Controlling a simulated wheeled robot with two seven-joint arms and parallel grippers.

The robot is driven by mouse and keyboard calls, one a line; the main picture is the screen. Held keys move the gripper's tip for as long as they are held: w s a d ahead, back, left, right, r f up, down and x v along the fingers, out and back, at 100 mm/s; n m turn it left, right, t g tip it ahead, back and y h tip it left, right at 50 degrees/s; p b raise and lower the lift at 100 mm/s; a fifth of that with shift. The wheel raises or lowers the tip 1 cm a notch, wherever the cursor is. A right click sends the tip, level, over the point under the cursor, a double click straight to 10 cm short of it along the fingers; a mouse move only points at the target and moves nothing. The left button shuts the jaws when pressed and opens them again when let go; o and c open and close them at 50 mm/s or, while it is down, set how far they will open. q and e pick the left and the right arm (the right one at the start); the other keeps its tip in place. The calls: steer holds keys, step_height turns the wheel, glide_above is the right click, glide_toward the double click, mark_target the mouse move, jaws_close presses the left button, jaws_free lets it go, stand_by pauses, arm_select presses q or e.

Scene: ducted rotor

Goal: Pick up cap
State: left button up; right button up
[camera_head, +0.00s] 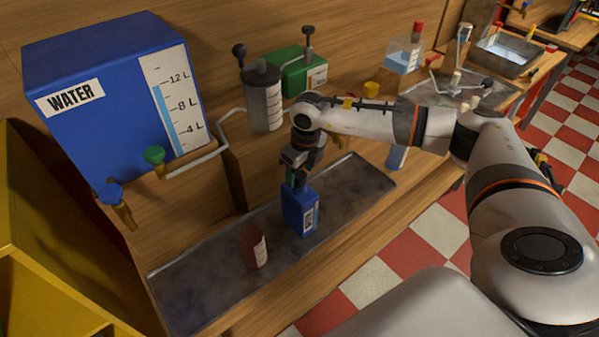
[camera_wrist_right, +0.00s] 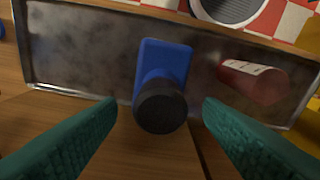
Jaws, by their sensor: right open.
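The black round cap (camera_wrist_right: 160,107) shows in the wrist view on the end of a blue bottle (camera_wrist_right: 165,58). In the head view the blue bottle (camera_head: 301,212) stands upright in the metal tray (camera_head: 200,293), and its cap is hidden by my right gripper (camera_head: 294,180). That gripper points down just over the bottle. In the wrist view my right gripper (camera_wrist_right: 160,112) is open, with one green finger on each side of the cap and a gap on both sides. My left gripper is not in view.
A dark red bottle (camera_head: 254,247) stands in the tray left of the blue one. The big blue water tank (camera_head: 100,90), with taps at its front, and a clear canister (camera_head: 263,97) stand behind. Another blue item (camera_head: 397,156) is partly behind my arm. The tray's left part is bare.

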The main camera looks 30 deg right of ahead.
steer(key=shift+f, duration=0.2)
steer(key=c, duration=1.1)
steer(key=shift+o, duration=0.2)
steer(key=shift+r, duration=0.1)
